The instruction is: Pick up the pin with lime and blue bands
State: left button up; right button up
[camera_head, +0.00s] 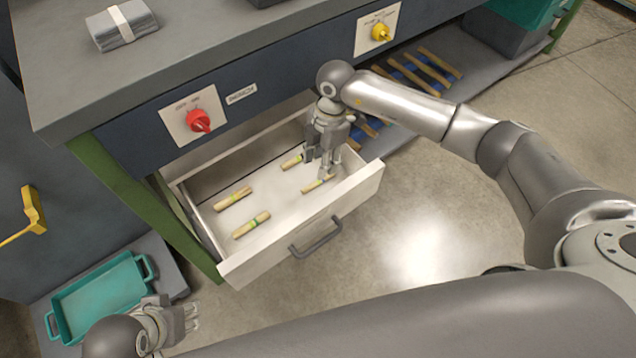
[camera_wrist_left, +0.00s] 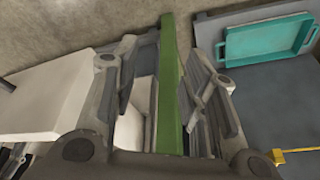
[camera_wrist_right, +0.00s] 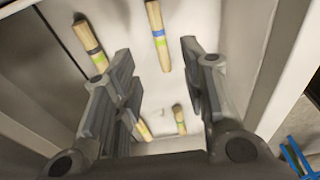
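The pin with lime and blue bands (camera_wrist_right: 158,35) lies at the top centre of the right wrist view, on the white drawer floor. In the head view this appears to be the pin (camera_head: 316,186) just below my right gripper (camera_head: 325,158), partly hidden by the fingers. My right gripper (camera_wrist_right: 150,58) is open, pointing down into the drawer; its fingers are apart with nothing held between them. My left gripper (camera_head: 190,318) is low at the bottom left of the head view. In the left wrist view it (camera_wrist_left: 168,60) is open and empty.
The open drawer (camera_head: 262,258) holds other pins: one (camera_wrist_right: 92,42) with dark and lime bands, and two more (camera_head: 233,198) (camera_head: 251,225) toward its left. Its walls and the cabinet front (camera_head: 270,70) surround the right gripper. A teal tray (camera_head: 100,295) and green leg (camera_wrist_left: 170,90) are near my left gripper.

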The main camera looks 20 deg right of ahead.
aim_at(318, 182)
jog(key=shift+a+f, duration=0.1)
jog(key=shift+f, duration=0.85)
notch_tip(318, 182, down, 4)
jog(key=shift+s+a+f+b, duration=0.15)
jog(key=shift+f+b, duration=0.1)
jog(key=shift+b, duration=0.6)
jog(key=shift+f, duration=0.2)
pick_arm(q)
jog(key=shift+w+d+f+t, duration=0.2)
jog(key=shift+w+f+t, duration=0.2)
jog(key=shift+w+f, duration=0.4)
pick_arm(e)
jog(key=c, duration=0.8)
